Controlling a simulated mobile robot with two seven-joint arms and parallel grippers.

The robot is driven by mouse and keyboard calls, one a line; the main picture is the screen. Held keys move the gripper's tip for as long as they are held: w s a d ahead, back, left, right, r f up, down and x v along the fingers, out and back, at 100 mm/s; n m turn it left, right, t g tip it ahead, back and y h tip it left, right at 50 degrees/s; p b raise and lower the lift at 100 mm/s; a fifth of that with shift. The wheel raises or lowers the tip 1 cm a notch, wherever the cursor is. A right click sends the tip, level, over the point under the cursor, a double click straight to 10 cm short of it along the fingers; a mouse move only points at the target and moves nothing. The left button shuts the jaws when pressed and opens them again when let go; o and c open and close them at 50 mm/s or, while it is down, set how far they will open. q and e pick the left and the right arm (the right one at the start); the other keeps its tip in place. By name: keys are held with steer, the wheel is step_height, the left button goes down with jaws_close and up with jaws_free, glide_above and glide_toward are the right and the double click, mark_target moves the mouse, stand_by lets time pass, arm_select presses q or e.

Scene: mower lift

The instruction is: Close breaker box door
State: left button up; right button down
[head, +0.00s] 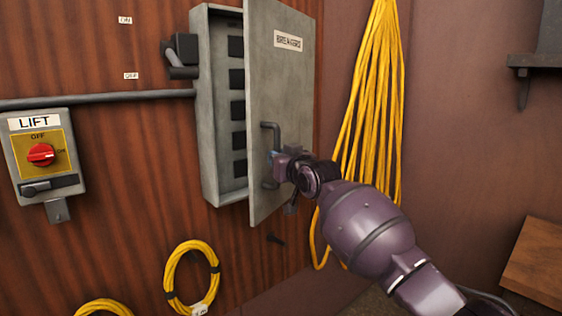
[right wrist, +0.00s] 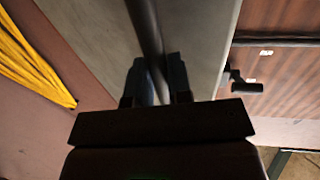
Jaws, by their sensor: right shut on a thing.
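The grey breaker box (head: 209,110) is mounted on the wood-panelled wall, with a column of dark breakers inside. Its door (head: 283,90), hinged on the right side, stands partly open, so the interior shows on the left. The door carries a bar handle (head: 270,129). My right gripper (head: 272,163) is at the lower part of the handle. In the right wrist view its two fingers (right wrist: 158,82) are shut on either side of the dark handle bar (right wrist: 146,30), in front of the grey door (right wrist: 200,40). My left gripper is not in view.
A lift switch box (head: 42,155) with a red knob is on the wall at left. A lever (head: 180,58) sticks out at the box's left side. Yellow cable (head: 375,100) hangs right of the door. A coiled yellow cable (head: 190,277) hangs below.

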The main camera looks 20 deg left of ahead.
steer(key=shift+a, duration=0.25)
steer(key=c, duration=1.1)
jaws_free()
steer(key=shift+s, duration=0.1)
steer(key=shift+d, duration=0.15)
steer(key=shift+v, duration=5.3)
